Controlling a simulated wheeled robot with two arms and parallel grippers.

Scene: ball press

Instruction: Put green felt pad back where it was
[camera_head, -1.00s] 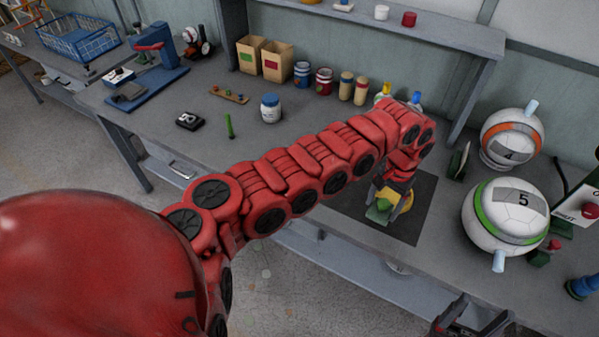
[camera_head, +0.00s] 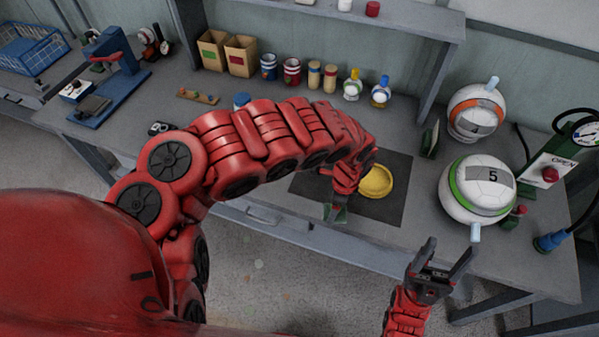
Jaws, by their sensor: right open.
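My left arm reaches across from the left. Its gripper (camera_head: 335,209) is at the front edge of the dark mat (camera_head: 390,211), left of the yellow round dish (camera_head: 376,181). A small green piece, which looks like the green felt pad (camera_head: 334,214), shows at its fingertips; the grip is small and partly hidden by the wrist. My right gripper (camera_head: 441,258) is open and empty, in front of the bench edge and below the mat.
A white ball with a green band (camera_head: 478,190) and one with an orange band (camera_head: 476,112) stand on the right. Cartons (camera_head: 226,52), jars and bottles (camera_head: 352,84) line the back. A blue hand press (camera_head: 110,75) is at left.

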